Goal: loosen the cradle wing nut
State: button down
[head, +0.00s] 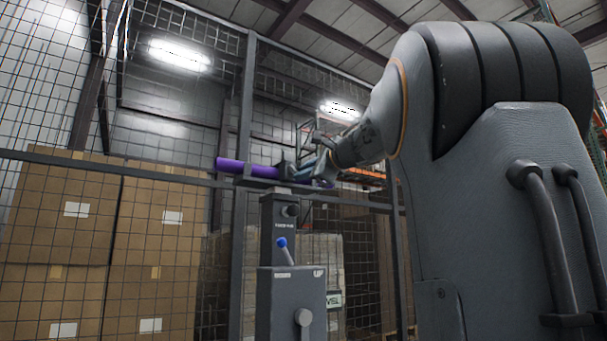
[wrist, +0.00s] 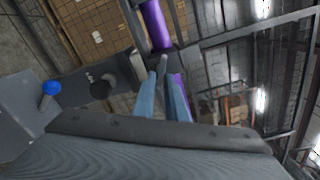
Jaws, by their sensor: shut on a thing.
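A purple tube (head: 250,168) lies across the cradle (head: 285,184) on top of a dark grey post. The tube also shows in the wrist view (wrist: 157,25), running behind my fingers. My gripper (head: 302,169) is at the cradle, beside the tube. In the wrist view my two bluish fingers (wrist: 164,72) converge at the cradle, shut on a small grey piece that appears to be the wing nut (wrist: 164,61). The fingertips hide most of it, and I cannot make out its turn. In the head view the nut is hidden.
The lever's blue knob shows in the wrist view (wrist: 52,88). Wire mesh fencing and stacked cardboard boxes (head: 65,220) are behind.

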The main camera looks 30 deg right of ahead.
jog(key=c, duration=1.9)
grip_release()
jog(key=s+p, duration=0.1)
jog(key=s, duration=0.7)
jog(key=shift+d+p, duration=0.1)
jog(key=shift+p, duration=0.3)
jog(key=shift+w, duration=0.1)
